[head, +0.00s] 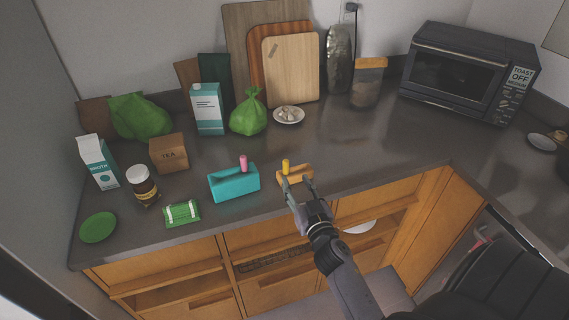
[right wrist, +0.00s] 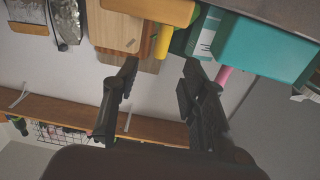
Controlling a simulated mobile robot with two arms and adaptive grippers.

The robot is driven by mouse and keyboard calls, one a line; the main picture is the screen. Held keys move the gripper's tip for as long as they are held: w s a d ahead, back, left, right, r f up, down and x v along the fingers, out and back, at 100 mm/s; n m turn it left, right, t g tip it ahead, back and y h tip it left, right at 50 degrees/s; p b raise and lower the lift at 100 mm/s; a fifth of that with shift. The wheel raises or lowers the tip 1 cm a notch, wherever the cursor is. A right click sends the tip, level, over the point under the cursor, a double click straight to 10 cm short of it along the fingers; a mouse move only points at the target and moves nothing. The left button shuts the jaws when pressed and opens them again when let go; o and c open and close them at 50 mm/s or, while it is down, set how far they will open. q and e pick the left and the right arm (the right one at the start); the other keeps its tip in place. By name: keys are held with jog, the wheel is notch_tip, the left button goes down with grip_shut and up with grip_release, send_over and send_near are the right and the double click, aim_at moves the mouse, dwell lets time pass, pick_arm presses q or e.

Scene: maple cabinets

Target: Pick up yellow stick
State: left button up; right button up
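The yellow stick (head: 285,167) stands upright in a small orange block (head: 303,173) near the counter's front edge. My right gripper (head: 297,187) is at the near side of that block, with its fingers apart and pointing toward it. In the right wrist view, which looks upside down, the yellow stick (right wrist: 163,42) hangs from the orange block (right wrist: 162,10) just beyond the gap between the open fingers (right wrist: 160,68). Nothing is between the fingers. My left gripper is not in view.
A teal box (head: 234,184) with a pink stick (head: 243,162) stands just left of the orange block. A green packet (head: 182,213), a jar (head: 143,186) and a tea box (head: 169,153) are farther left. A small plate (head: 289,115) lies behind. The counter (head: 370,145) right of the block is clear.

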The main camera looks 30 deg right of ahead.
aim_at(287, 168)
jog(key=x, duration=0.3)
jog(key=shift+w, duration=0.15)
jog(key=shift+w+d, duration=0.1)
jog(key=shift+w, duration=0.35)
jog(key=x, duration=0.5)
jog(key=shift+w+f+p, duration=0.1)
jog(key=shift+f+p, duration=0.25)
jog(key=shift+f, duration=0.05)
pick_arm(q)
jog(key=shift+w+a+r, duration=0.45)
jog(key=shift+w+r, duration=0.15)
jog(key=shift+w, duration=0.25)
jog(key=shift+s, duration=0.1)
pick_arm(e)
jog(key=shift+r, duration=0.1)
jog(key=shift+c, duration=0.6)
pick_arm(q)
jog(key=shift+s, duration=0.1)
pick_arm(e)
grip_shut()
